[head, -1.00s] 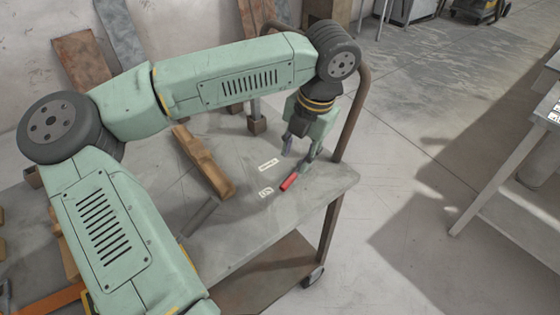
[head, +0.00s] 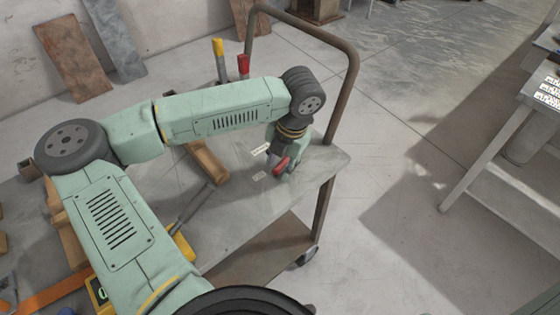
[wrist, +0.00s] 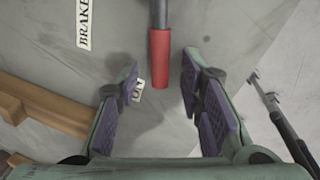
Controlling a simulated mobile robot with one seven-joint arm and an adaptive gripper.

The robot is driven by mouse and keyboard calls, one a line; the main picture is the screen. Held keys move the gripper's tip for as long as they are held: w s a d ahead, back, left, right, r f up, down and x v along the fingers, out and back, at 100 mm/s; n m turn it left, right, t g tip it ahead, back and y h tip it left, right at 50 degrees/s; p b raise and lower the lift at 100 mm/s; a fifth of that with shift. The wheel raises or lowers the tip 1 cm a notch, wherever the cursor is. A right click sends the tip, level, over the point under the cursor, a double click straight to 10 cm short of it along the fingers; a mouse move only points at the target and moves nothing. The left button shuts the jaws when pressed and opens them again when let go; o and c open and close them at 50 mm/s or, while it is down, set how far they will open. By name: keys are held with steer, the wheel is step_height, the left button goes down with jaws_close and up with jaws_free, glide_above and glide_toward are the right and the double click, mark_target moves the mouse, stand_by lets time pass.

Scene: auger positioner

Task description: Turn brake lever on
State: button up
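The brake lever ends in a red grip (head: 280,166) on a grey rod, on the grey cart top. The red grip also shows in the wrist view (wrist: 160,60), its near end lined up with the gap between my fingers. My gripper (head: 284,158) is close over the lever; in the wrist view its purple-padded fingers (wrist: 161,80) are spread, with space on both sides of the grip. I cannot tell how far above it they are. A white BRAKE label (head: 260,149) and an ON label (wrist: 137,91) lie left of the lever. The lever's pivot is out of sight.
The cart top (head: 232,215) has a bent rail (head: 350,75) at its far right end. A wooden piece (head: 207,160) lies left of the labels. Yellow-handled (head: 218,47) and red-handled (head: 243,64) tools stand behind my arm. Floor right of the cart is open.

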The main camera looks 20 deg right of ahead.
steer(key=shift+c, duration=0.4)
jaws_close()
stand_by(0.4)
